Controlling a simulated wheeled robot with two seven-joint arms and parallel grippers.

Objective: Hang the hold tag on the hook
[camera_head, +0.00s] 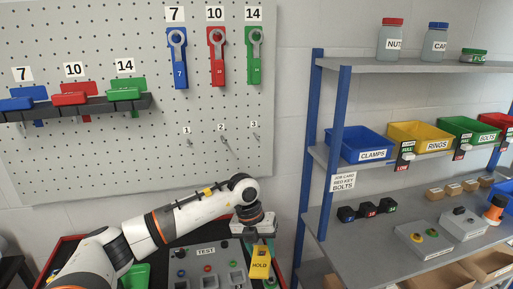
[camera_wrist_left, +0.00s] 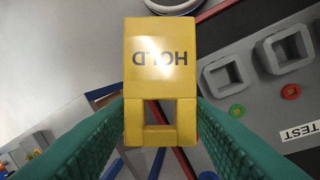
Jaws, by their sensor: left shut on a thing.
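The yellow hold tag (camera_head: 260,262) hangs from my left gripper (camera_head: 261,245) in the head view, above the grey test panel. In the left wrist view the tag (camera_wrist_left: 161,60) shows its word HOLD upside down and has a rectangular opening at the end near me. The green fingers of my left gripper (camera_wrist_left: 161,112) are shut on its sides. Small hooks stick out of the pegboard under the labels: hook 1 (camera_head: 189,143), hook 2 (camera_head: 226,145) and hook 3 (camera_head: 256,138). All three look empty. My right gripper is out of view.
The pegboard (camera_head: 90,165) also carries blue, red and green tools above the hooks and a dark rack (camera_head: 90,109) at left. The test panel (camera_head: 206,268) lies below my left arm. A blue-posted shelf (camera_head: 334,150) with bins stands at right.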

